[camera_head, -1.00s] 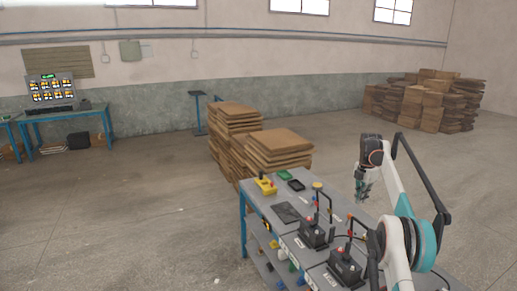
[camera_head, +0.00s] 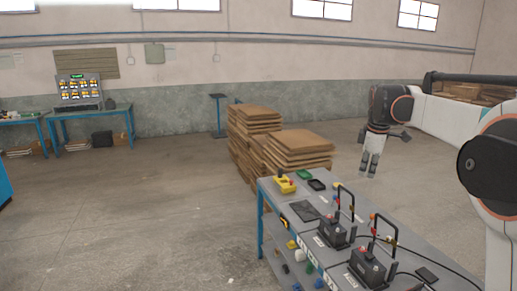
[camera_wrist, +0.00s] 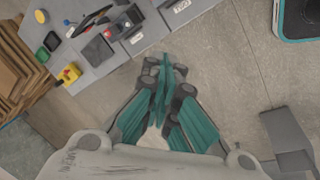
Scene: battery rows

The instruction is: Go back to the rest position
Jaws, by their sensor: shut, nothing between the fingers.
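My gripper (camera_head: 369,166) hangs from my raised arm at the right in the head view, pointing down beside and above the far right side of the workbench. In the wrist view my gripper (camera_wrist: 165,75) shows its teal fingers shut together with nothing between them. Open floor lies beneath the fingertips, and the bench edge is near. My arm reaches in from the right edge of the head view.
The grey workbench (camera_head: 283,210) carries black battery units (camera_head: 333,232), a yellow box (camera_head: 285,184) and small trays. Stacked cardboard (camera_head: 300,143) stands behind it. A blue table with a screen (camera_head: 78,90) is at far left. The floor at left is clear.

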